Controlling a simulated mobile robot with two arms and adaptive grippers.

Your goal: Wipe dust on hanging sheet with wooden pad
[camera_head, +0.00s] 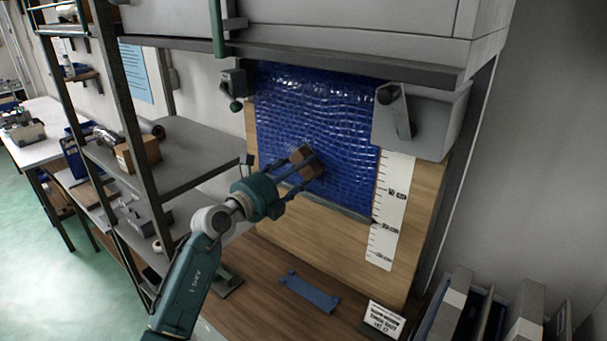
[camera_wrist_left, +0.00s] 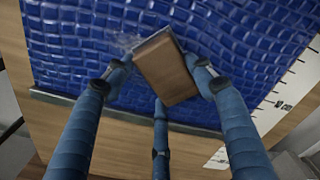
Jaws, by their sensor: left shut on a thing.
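A blue, grid-patterned hanging sheet (camera_head: 335,115) hangs in front of a wooden board, with a dark bar along its lower edge. It fills the upper part of the left wrist view (camera_wrist_left: 240,50). My left gripper (camera_head: 307,164) is shut on the brown wooden pad (camera_head: 304,156), in front of the sheet's lower middle. In the left wrist view the pad (camera_wrist_left: 165,68) sits tilted between the blue fingers, close to the sheet; I cannot tell whether it touches. A pale greyish smudge of dust (camera_wrist_left: 127,42) shows on the sheet just left of the pad. My right gripper is not in view.
A white ruler strip (camera_head: 392,205) runs down the sheet's right side under a grey bracket box (camera_head: 440,115). A blue strip (camera_head: 310,291) and a small printed sign (camera_head: 384,319) are on the wooden bench (camera_head: 265,280). A shelf rack (camera_head: 185,155) stands at the left.

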